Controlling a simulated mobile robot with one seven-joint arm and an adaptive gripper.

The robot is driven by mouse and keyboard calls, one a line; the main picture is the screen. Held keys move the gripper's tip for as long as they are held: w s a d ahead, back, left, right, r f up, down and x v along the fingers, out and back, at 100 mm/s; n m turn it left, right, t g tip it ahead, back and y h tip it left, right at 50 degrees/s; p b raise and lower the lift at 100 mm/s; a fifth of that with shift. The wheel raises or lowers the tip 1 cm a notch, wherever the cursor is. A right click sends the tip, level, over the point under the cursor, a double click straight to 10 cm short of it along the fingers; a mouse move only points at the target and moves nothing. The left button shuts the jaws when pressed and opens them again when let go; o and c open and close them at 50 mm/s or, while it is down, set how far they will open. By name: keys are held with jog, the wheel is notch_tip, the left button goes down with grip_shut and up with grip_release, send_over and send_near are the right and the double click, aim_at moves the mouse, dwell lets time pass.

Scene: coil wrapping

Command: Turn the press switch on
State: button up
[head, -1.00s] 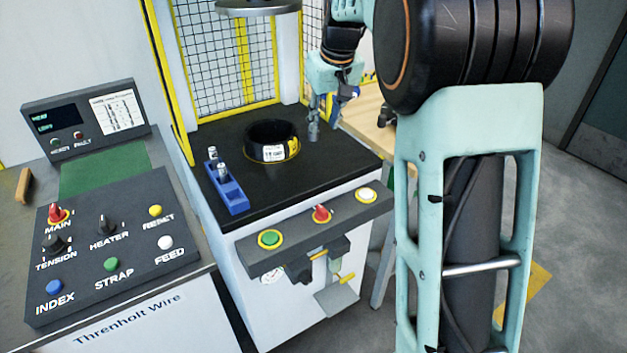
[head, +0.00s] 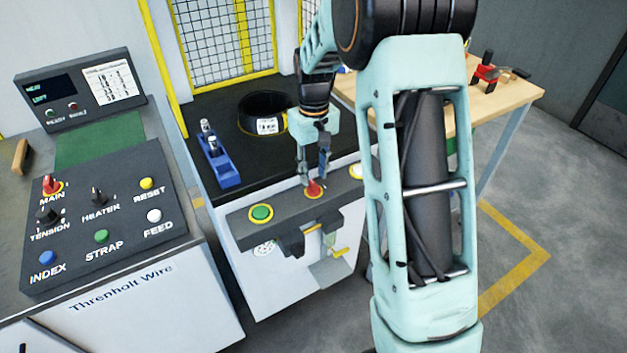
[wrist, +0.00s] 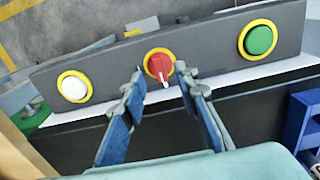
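The press switch is a red rotary knob with a white pointer on a yellow ring (wrist: 159,66), in the middle of the grey control bar on the press front. It also shows in the head view (head: 314,189), partly hidden by my fingers. My gripper (wrist: 160,75) is open, with one finger on either side of the knob and the tips close to it. Whether they touch it I cannot tell. In the head view my gripper (head: 313,178) points down at the knob. The white pointer points toward my gripper in the wrist view.
On the bar (head: 285,208), a green button (head: 261,212) sits left of the knob and a white button (head: 356,171) right. A black coil (head: 262,112) and a blue rack (head: 217,160) stand on the press top. A control panel (head: 95,225) with another red switch is at left.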

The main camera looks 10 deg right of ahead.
aim_at(314, 183)
jog(key=shift+f, duration=1.6)
jog(key=shift+c, duration=0.2)
grip_shut()
